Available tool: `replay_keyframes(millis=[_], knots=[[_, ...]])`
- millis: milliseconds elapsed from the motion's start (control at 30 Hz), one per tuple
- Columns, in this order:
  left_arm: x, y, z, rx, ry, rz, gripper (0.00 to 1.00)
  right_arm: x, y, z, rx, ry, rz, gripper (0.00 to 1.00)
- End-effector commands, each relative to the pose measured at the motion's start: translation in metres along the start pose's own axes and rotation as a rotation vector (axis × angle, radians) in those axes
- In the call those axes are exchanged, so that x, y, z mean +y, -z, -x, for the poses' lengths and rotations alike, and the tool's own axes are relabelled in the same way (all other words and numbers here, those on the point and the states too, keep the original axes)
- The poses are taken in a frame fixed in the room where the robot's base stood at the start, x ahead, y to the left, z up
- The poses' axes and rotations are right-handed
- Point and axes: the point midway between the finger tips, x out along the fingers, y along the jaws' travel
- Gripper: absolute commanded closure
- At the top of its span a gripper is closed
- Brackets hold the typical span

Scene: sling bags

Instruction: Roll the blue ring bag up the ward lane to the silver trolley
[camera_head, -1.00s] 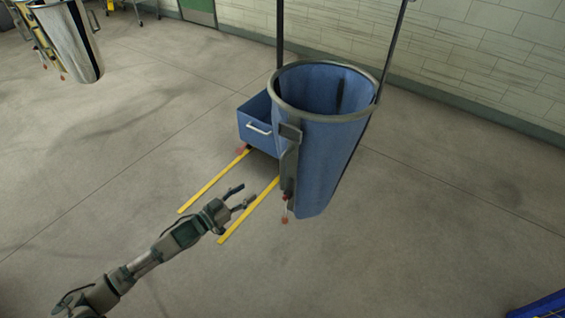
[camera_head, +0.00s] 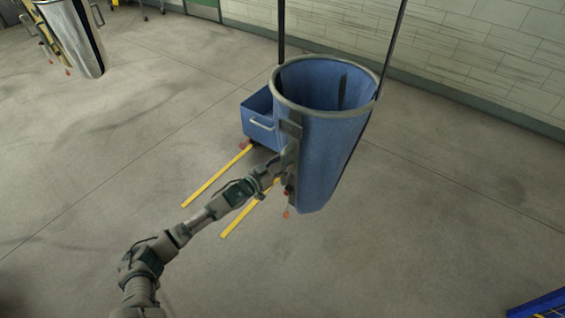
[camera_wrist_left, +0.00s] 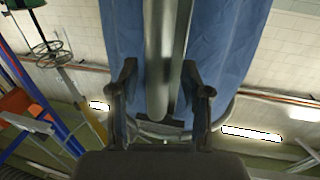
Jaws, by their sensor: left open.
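The blue ring bag (camera_head: 330,150) hangs upright and open from a grey ring in the middle of the head view. A grey upright bar runs down its near left side. My left gripper (camera_head: 282,168) is at that bar, its fingertips partly hidden there. In the left wrist view, my open left gripper (camera_wrist_left: 160,70) has one finger on each side of a grey bar (camera_wrist_left: 160,40), with gaps showing; blue cloth (camera_wrist_left: 228,40) is behind. A silver, cylinder-like thing (camera_head: 77,40), perhaps the silver trolley, stands at the far left. My right gripper is out of view.
A blue box (camera_head: 260,122) with a white handle adjoins the bag's left side. A blue object (camera_head: 540,303) shows at the bottom right.

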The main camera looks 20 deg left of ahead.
Motion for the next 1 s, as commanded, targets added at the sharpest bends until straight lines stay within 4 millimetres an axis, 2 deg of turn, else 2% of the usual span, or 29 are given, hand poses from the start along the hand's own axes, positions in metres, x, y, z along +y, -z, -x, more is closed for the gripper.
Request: replay_keyframes(millis=[200,400,633,767,867,1000], knots=[[-0.002,-0.001,0.001,0.0,0.0,0.001,0.53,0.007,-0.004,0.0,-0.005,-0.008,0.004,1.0],[-0.002,-0.001,0.001,0.0,0.0,0.002,1.0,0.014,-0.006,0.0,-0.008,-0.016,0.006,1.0],[-0.002,-0.001,0.002,0.0,0.0,0.002,1.0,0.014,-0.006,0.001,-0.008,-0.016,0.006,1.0],[0.005,-0.001,0.001,-0.001,-0.001,0.005,1.0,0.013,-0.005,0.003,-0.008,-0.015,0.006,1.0],[0.017,-0.001,-0.002,0.0,-0.003,0.006,1.0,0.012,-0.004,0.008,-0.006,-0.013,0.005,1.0],[0.048,0.001,-0.007,0.0,-0.005,0.012,1.0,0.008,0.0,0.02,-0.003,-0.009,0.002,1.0]])
